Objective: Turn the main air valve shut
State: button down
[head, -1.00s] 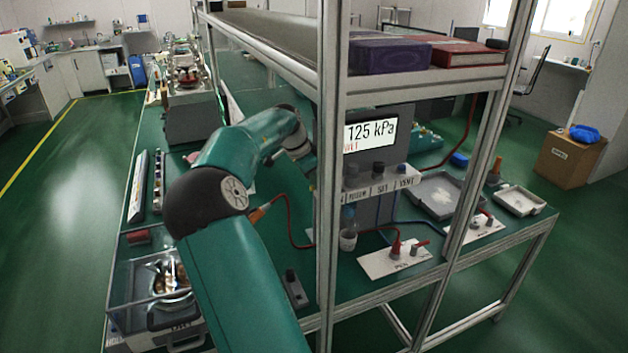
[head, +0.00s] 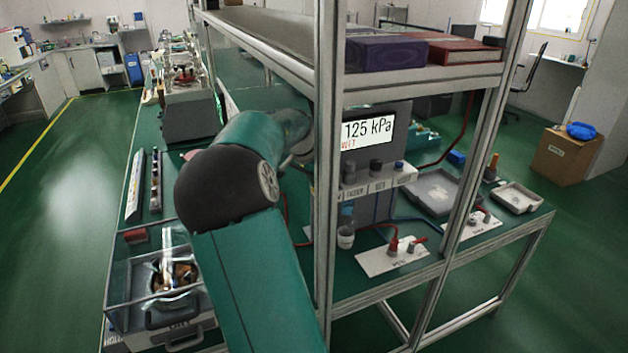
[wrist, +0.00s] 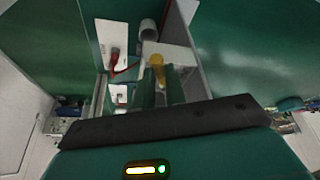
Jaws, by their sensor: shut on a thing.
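In the wrist view a yellow handle (wrist: 156,62) stands on a pale plate, between the tips of my gripper (wrist: 160,78). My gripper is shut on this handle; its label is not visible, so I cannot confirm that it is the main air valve. In the head view my green arm reaches behind the shelf post, and my gripper and the yellow handle are hidden there. A grey unit's display (head: 368,131) reads 125 kPa.
A red-handled valve plate (head: 392,256) and a second one (head: 474,224) sit on the bench at the right. A shelf post (head: 327,180) stands close beside my arm. Grey trays (head: 432,192) lie behind. A glass-sided box (head: 118,285) is at the front left.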

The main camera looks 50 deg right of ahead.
jog(key=shift+s+n, duration=0.15)
jog(key=shift+n, duration=0.25)
jog(key=c, duration=1.5)
grip_release()
jog(key=shift+o, duration=0.2)
jog(key=shift+r, duration=0.15)
jog(key=a+r, duration=0.4)
jog(key=a, duration=1)
jog(key=shift+r, duration=0.2)
